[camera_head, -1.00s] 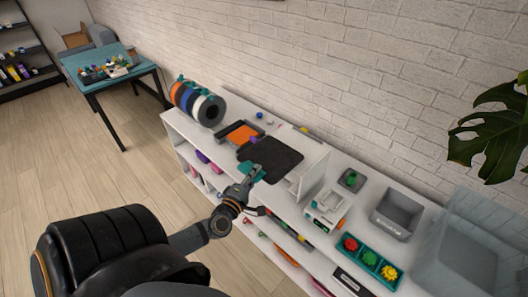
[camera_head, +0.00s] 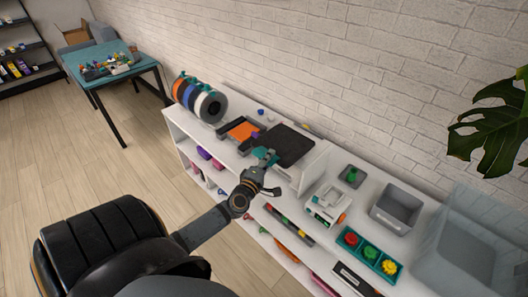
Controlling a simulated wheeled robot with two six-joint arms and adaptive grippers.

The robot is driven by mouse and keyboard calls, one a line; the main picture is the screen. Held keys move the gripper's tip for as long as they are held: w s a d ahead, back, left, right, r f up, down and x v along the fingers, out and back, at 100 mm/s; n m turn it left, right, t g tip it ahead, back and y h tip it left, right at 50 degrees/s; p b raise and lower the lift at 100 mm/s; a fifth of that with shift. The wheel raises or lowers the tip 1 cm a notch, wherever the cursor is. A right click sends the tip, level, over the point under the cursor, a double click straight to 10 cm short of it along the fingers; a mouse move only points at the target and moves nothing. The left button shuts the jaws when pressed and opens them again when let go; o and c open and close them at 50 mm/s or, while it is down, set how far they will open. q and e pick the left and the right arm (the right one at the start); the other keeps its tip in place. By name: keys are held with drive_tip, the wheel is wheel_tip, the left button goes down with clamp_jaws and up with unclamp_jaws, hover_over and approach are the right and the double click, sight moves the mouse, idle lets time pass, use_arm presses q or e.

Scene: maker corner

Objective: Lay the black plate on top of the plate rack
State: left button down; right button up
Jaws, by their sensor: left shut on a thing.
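The black plate (camera_head: 289,144) is a dark, flat square over the white shelf unit's top, near the wall. My left gripper (camera_head: 265,157), with teal fingertips, is shut on the plate's near left edge. The plate looks roughly level; I cannot tell whether it touches anything below. A white upright panel (camera_head: 313,168) stands at the plate's right side; I cannot tell whether it belongs to the plate rack. No rack shows clearly, and the plate hides what lies under it. My right gripper is not in view.
Left of the plate are a dark tray with an orange inside (camera_head: 241,130) and filament spools (camera_head: 203,103). To the right stand a white device (camera_head: 327,204), a grey bin (camera_head: 395,208) and a teal tray (camera_head: 347,254) with coloured pieces. The brick wall is close behind.

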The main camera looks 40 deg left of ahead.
sight(281, 150)
use_arm(q)
drive_tip(key=shift+w+d, duration=0.1)
drive_tip(key=shift+w, duration=1.6)
drive_tip(key=w, duration=0.3)
drive_tip(key=shift+w+d, duration=0.1)
drive_tip(key=shift+d, duration=0.1)
drive_tip(key=shift+w+f+b, duration=0.2)
drive_tip(key=shift+f+b, duration=0.65)
drive_tip(key=shift+b, duration=0.05)
drive_tip(key=shift+f+b, duration=0.9)
drive_tip(key=shift+f, duration=0.05)
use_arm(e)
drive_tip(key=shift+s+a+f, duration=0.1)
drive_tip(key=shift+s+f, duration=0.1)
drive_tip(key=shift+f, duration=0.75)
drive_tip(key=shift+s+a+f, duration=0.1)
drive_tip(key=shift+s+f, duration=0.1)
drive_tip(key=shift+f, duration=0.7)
use_arm(q)
drive_tip(key=shift+w, duration=0.1)
drive_tip(key=c, duration=1.2)
unclamp_jaws()
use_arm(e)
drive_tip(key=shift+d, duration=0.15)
